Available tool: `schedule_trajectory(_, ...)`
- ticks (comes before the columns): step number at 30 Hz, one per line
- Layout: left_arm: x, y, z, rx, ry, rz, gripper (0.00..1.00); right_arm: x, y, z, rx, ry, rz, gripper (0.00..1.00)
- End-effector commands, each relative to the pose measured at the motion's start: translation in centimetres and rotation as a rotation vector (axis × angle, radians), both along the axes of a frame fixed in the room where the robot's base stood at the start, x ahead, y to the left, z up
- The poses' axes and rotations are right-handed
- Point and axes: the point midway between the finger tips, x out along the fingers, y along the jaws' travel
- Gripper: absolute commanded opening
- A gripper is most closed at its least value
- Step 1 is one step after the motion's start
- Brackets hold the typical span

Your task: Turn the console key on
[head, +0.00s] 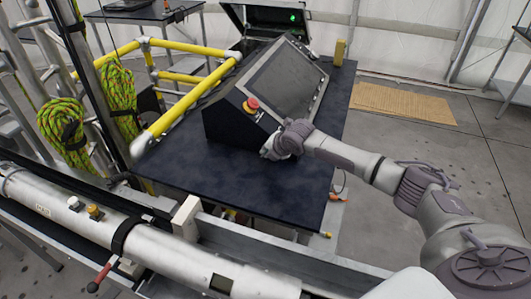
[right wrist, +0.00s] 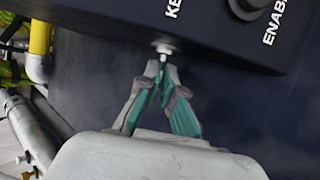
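The console (head: 270,90) is a dark sloped box with a screen, standing on a dark table. My right gripper (head: 270,151) is at its near lower side face. In the right wrist view the console key (right wrist: 163,49) is a small metal piece sticking out of the console's face beside a partly cut-off white label starting "KE". The fingertips of my right gripper (right wrist: 161,70) are brought together on the key's outer end. The key's grip part is hidden between the fingertips, so its turn angle is unclear. My left gripper is not in view.
A red emergency button (head: 251,104) sits on the console's near corner. A black knob (right wrist: 248,8) labelled "ENAB" is close to the key. Yellow rails (head: 190,103) and a silver tube (head: 150,240) border the table (head: 230,188), whose front part is clear.

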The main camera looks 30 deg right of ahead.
Motion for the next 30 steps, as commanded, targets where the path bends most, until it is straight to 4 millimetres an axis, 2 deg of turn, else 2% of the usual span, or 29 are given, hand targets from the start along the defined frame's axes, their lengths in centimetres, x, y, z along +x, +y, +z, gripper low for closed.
schedule_trajectory(1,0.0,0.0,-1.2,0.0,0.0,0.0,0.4,-0.3,-0.2,-1.0,0.029,-0.028,-0.002,0.0)
schedule_trajectory(5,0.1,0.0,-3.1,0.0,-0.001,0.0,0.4,-0.4,-0.3,-1.4,0.111,-0.121,-0.001,0.0)
schedule_trajectory(18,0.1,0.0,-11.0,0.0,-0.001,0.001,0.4,-0.6,-0.5,-2.1,0.372,-0.417,0.001,0.0)
schedule_trajectory(24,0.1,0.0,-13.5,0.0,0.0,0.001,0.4,-0.6,-0.5,-2.1,0.459,-0.512,0.002,0.0)
schedule_trajectory(30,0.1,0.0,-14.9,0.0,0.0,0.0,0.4,-0.6,-0.5,-1.9,0.513,-0.572,0.0,0.0)
